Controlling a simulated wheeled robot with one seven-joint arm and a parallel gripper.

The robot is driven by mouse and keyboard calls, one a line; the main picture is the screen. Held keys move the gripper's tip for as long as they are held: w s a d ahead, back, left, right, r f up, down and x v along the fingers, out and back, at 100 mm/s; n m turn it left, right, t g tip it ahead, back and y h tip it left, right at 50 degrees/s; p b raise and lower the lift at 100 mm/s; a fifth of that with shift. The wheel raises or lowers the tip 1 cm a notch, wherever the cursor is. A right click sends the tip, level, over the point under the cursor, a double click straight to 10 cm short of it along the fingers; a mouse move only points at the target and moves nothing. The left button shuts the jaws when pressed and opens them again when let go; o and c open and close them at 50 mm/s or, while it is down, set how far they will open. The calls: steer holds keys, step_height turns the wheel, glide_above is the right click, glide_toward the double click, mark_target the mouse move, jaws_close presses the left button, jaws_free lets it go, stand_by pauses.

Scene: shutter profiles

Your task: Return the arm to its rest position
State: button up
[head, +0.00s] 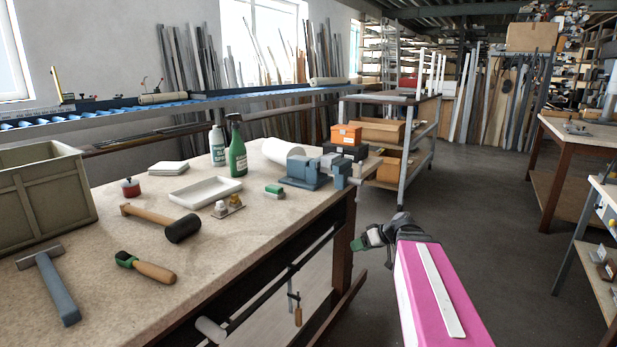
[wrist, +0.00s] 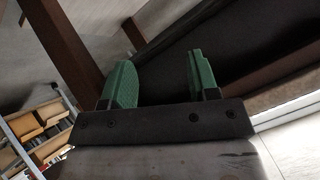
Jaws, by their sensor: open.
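My gripper (head: 366,240) is at the right of the workbench in the head view, beyond its edge and over the floor. My pink arm link runs up to it from the bottom right. In the wrist view my gripper (wrist: 160,85) shows two green fingers spread apart with nothing between them. Past the fingers are a dark panel and brown wooden legs, with part of the floor. The workbench (head: 100,235) stands to the left of my arm.
On the bench are a vise (head: 312,172), a mallet (head: 165,222), a hammer (head: 50,285), a brush (head: 146,267), a white tray (head: 205,191), a green spray bottle (head: 237,155) and an olive crate (head: 40,200). A shelf trolley (head: 425,135) stands behind. The floor (head: 490,215) right of the bench is clear.

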steer(key=s+f+m+g+h, duration=0.4)
steer(key=s+f+h, duration=0.5)
steer(key=f, duration=0.6)
steer(key=shift+s+a+m, duration=0.2)
steer(key=shift+s+m, duration=0.85)
steer(key=shift+m, duration=0.15)
